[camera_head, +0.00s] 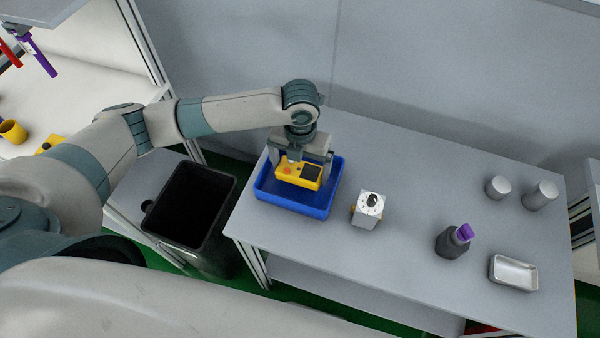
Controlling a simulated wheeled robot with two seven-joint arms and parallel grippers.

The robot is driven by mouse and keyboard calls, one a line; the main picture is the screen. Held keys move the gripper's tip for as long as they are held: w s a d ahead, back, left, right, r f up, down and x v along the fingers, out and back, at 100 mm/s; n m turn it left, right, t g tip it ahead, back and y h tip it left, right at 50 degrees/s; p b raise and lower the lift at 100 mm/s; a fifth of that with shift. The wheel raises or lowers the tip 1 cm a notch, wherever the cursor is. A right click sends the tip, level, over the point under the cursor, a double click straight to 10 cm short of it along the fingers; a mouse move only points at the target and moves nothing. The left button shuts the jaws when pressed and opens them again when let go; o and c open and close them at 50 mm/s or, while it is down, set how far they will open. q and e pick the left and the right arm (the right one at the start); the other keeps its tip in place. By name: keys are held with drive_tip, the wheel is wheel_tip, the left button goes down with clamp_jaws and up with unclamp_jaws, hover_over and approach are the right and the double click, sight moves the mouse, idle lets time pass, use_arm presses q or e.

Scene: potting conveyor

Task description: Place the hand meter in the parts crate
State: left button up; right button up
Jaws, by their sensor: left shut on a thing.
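The gripper points down and is shut on the meter, one finger at each end. The meter is over the inside of the blue parts crate (293,208), at about rim height or lower; I cannot tell whether it touches the crate floor. The crate stands on the left part of the grey table (400,240). My right gripper is not in view.
A white box with a black knob (368,208) stands just right of the crate. Further right are a dark bottle with a purple top (453,241), a metal tray (514,273) and two grey cylinders (540,195). A black bin (198,215) stands left of the table.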

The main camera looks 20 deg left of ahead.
sight(300, 169)
use_arm(q)
wheel_tip(300, 169, down, 3)
drive_tip(key=shift+r+p, duration=0.1)
drive_tip(key=shift+p, duration=0.45)
drive_tip(key=shift+f, duration=0.2)
drive_tip(key=shift+f, duration=0.1)
drive_tip(key=o, duration=0.9)
